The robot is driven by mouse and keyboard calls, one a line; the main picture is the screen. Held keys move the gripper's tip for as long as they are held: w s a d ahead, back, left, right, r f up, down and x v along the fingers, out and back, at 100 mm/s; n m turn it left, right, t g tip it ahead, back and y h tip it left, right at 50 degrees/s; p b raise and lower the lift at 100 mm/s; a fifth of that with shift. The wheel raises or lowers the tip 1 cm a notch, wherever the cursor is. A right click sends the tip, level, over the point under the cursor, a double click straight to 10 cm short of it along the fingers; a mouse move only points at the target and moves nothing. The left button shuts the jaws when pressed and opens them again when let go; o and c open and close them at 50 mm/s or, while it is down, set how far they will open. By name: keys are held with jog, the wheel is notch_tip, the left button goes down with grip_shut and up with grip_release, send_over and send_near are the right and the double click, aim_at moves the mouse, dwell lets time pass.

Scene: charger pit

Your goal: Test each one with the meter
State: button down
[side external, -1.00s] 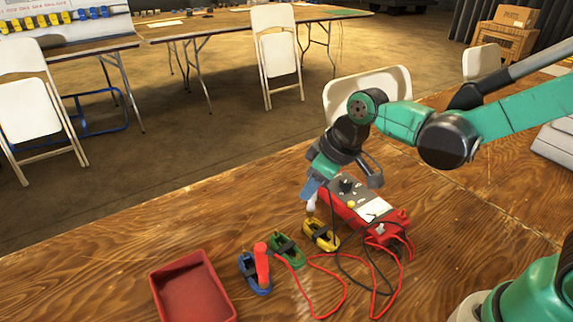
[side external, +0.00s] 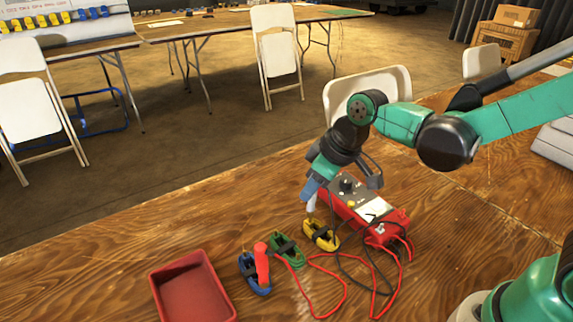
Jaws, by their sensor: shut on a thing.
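The red meter (side external: 338,208), with a black dial and pale face, lies on the wooden table right of my gripper. My gripper (side external: 311,203) points down just above the yellow coiled piece (side external: 322,236). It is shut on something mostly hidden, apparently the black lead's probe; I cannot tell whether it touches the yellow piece. The green piece (side external: 287,250) and blue piece (side external: 250,282) lie to the left in a slanting row. A red probe (side external: 262,264) stands upright at the blue piece. A red tray (side external: 191,293) at the front left looks empty.
Red leads (side external: 322,312) and a black lead (side external: 372,268) loop over the table in front of the meter. A white folding chair (side external: 390,88) stands at the far table edge. The wood left of the row, around the tray, is clear.

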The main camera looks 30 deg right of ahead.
jog(key=shift+f, duration=0.85)
dwell(0.7)
jog(key=c, duration=0.6)
grip_release()
jog(key=shift+c, duration=0.2)
jog(key=shift+o, duration=0.2)
jog(key=shift+o, duration=1.4)
jog(key=shift+r, duration=0.15)
jog(key=shift+r, duration=3.65)
